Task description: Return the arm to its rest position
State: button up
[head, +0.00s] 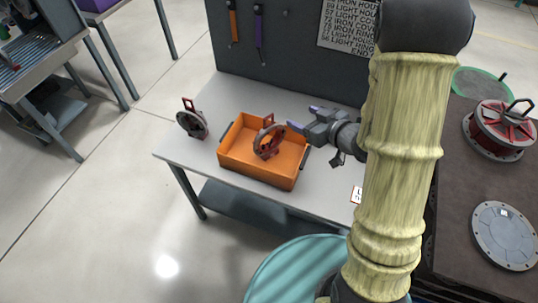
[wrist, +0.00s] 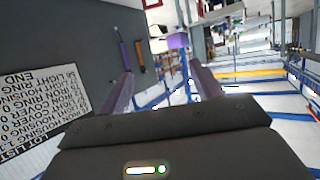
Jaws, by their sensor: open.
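My gripper (head: 302,118) is at the end of my arm, above the right side of an orange bin (head: 258,176) on a grey table (head: 225,100). Its two purple fingers are apart with nothing between them; the wrist view also shows the open gripper (wrist: 163,85). A grey and red ring-shaped part (head: 268,142) with a handle stands in the bin, left of my gripper and apart from it. My sleeved arm covers the right part of the table.
A similar ring part (head: 192,122) sits on the table left of the bin. A dark pegboard (head: 290,50) with hanging tools and a list sheet (head: 347,25) rises behind. A brown surface at right holds a red reel (head: 500,130) and a grey disc (head: 503,235).

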jog(key=shift+d, duration=0.1)
dwell(0.4)
jog(key=s+d+m+g+h, duration=0.2)
jog(key=s+d+m+h, duration=0.15)
jog(key=d+h, duration=0.45)
jog(key=s+r+m+g, duration=0.1)
jog(key=s+m+g, duration=0.3)
jog(key=s, duration=0.7)
jog(key=shift+a+r+g+h, duration=0.25)
jog(key=shift+a+g+h, duration=0.15)
jog(key=shift+g, duration=0.5)
